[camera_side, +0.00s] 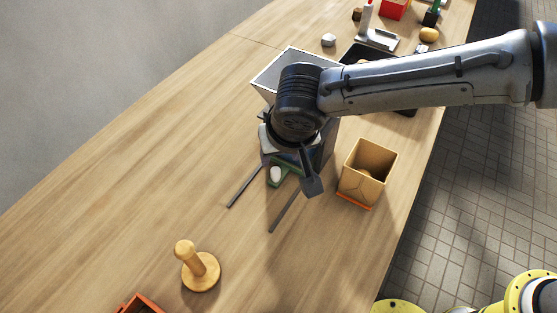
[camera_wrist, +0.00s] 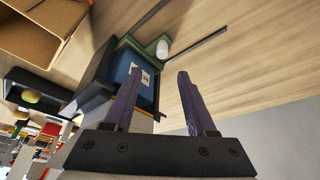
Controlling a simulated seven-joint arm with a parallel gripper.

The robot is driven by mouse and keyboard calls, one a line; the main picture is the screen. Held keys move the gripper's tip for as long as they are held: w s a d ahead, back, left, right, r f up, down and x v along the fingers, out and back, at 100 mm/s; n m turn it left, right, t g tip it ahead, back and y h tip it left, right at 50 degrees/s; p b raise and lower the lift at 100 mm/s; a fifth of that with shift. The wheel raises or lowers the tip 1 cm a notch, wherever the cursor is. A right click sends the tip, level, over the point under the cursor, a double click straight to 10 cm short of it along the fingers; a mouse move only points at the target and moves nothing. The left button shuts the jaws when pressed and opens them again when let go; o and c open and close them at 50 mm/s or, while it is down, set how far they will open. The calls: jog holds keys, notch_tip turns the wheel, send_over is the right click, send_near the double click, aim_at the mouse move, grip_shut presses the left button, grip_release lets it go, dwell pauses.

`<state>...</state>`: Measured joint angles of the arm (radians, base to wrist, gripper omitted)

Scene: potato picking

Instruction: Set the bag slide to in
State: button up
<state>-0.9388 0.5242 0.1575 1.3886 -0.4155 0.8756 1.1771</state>
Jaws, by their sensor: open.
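The bag slide is a green carriage (camera_side: 287,180) with a white knob (camera_side: 275,174), at the near end of the hopper machine (camera_side: 270,82). Two dark rails (camera_side: 245,187) run out from the machine toward the near left. In the wrist view the white knob (camera_wrist: 163,49) stands on the green carriage (camera_wrist: 150,45), just beyond my fingertips. My gripper (camera_wrist: 160,75) is open and its fingers are apart with nothing between them. A blue surface with a white label (camera_wrist: 145,77) shows beside the left finger. The side view hides part of the carriage behind my gripper.
An open cardboard box (camera_side: 369,170) stands right of the machine. A wooden peg on a round base (camera_side: 198,266) stands in front, with an orange-red container (camera_side: 139,304) at the near edge. A dark tray (camera_side: 362,52) lies behind my arm. The left tabletop is clear.

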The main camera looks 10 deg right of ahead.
jog(key=shift+v, duration=2.05)
jog(key=s+d+r, duration=0.1)
jog(key=d+r, duration=0.2)
jog(key=d, duration=0.6)
jog(key=s+d+r, duration=0.1)
jog(key=d+r, duration=0.2)
jog(key=d, duration=0.5)
jog(key=s+d+r, duration=0.1)
jog(key=d+r, duration=0.3)
jog(key=d, duration=0.5)
jog(key=s+d+f+t, duration=0.1)
jog(key=s+d+f, duration=0.2)
jog(key=s+d, duration=1.1)
jog(key=s, duration=0.3)
jog(key=shift+d+f, duration=0.15)
jog(key=shift+f, duration=0.05)
